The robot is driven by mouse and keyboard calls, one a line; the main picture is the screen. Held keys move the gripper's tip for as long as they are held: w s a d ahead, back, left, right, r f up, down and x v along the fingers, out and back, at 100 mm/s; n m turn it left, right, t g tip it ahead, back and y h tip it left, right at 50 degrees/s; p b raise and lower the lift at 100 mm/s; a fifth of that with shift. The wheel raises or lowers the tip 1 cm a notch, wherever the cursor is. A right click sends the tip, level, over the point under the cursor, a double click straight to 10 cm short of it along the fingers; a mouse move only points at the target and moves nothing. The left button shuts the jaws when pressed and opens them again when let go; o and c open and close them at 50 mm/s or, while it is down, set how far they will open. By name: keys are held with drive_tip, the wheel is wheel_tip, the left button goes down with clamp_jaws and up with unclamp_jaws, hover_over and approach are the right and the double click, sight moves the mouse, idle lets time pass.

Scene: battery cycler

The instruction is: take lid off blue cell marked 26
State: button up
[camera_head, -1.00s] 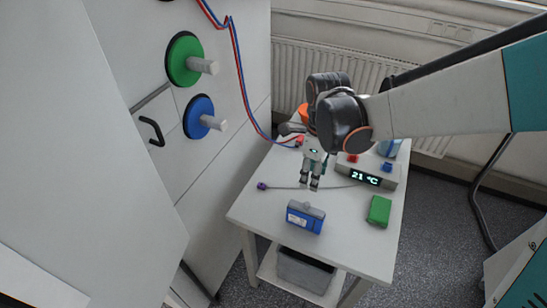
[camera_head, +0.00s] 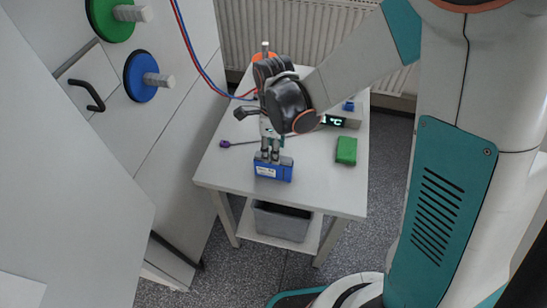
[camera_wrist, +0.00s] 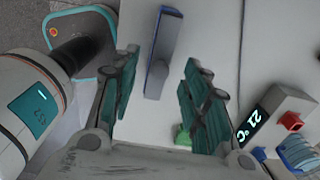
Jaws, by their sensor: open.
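The blue cell (camera_head: 273,173) stands near the front edge of the small white table, with a white label whose writing is too small to read. Its grey lid is on top, partly hidden by my gripper (camera_head: 270,156) in the head view. My gripper points down over the lid and is open. I cannot tell whether the fingertips touch it.
A green block (camera_head: 346,150) lies to the right on the table (camera_head: 315,185). A grey display unit (camera_head: 341,122) stands behind it; it reads 21 °C in the wrist view (camera_wrist: 262,119). A purple-ended cable (camera_head: 225,144) lies at the left. A grey bin (camera_head: 282,222) sits below.

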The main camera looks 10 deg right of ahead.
wheel_tip(320, 180, down, 3)
drive_tip(key=shift+r+b, duration=0.15)
drive_tip(key=shift+b, duration=0.15)
drive_tip(key=shift+c, duration=0.4)
drive_tip(key=c, duration=0.8)
drive_tip(key=shift+r, duration=0.15)
